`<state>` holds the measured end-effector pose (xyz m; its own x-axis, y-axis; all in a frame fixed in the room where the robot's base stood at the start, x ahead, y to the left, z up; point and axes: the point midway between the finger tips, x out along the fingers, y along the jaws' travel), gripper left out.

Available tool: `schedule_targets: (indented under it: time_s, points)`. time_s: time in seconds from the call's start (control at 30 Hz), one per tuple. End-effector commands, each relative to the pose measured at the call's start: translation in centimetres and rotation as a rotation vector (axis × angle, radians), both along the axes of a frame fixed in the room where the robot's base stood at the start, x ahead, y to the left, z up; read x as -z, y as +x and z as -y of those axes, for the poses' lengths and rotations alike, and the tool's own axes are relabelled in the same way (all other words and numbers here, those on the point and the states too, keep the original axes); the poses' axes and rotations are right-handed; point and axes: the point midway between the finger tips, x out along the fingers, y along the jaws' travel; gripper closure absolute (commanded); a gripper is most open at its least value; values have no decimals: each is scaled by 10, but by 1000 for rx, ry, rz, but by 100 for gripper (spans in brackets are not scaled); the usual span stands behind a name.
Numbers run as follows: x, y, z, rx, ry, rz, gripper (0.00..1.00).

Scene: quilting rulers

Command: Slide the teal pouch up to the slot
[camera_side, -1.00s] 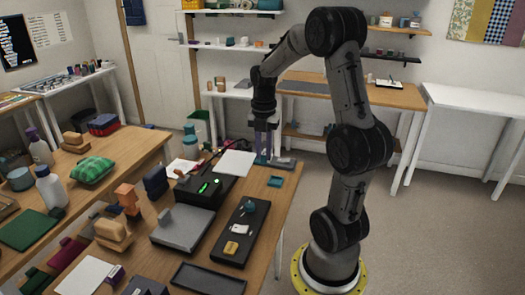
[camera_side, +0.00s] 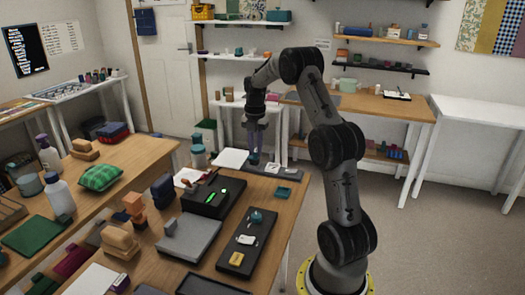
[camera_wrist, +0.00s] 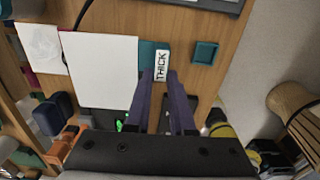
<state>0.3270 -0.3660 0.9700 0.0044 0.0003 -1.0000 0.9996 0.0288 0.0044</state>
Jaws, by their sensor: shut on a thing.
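My gripper (camera_side: 253,157) points down at the far end of the front table, with its long purple fingers shut on a teal piece. I take this piece for the teal pouch (camera_side: 254,160); only a small part of it shows at the fingertips. In the wrist view a teal patch (camera_wrist: 147,53) lies just past the left finger, beside a white label reading THICK (camera_wrist: 162,66). My fingers (camera_wrist: 161,76) partly cover that area. I cannot make out a slot clearly. A black box with green lights (camera_side: 207,199) stands nearer on the same table.
A white sheet (camera_side: 232,159) lies just left of my gripper. A small teal square dish (camera_side: 283,191) sits near the table's right edge. A dark tray (camera_side: 246,240) with small items and a grey slab (camera_side: 187,240) lie nearer. Floor is open beyond the right edge.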

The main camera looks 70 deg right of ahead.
Motion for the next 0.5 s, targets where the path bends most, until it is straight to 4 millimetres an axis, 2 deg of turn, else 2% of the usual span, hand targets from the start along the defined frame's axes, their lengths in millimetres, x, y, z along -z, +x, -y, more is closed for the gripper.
schedule_targets:
  time_s: [0.03,0.1,0.23,0.33,0.5]
  points:
    - [16,6,12,6,3,-2,100]
    - [34,12,24,12,4,-3,100]
    - [67,17,36,22,3,-1,100]
    - [81,15,37,25,1,1,100]
    - [90,12,36,29,-1,3,100]
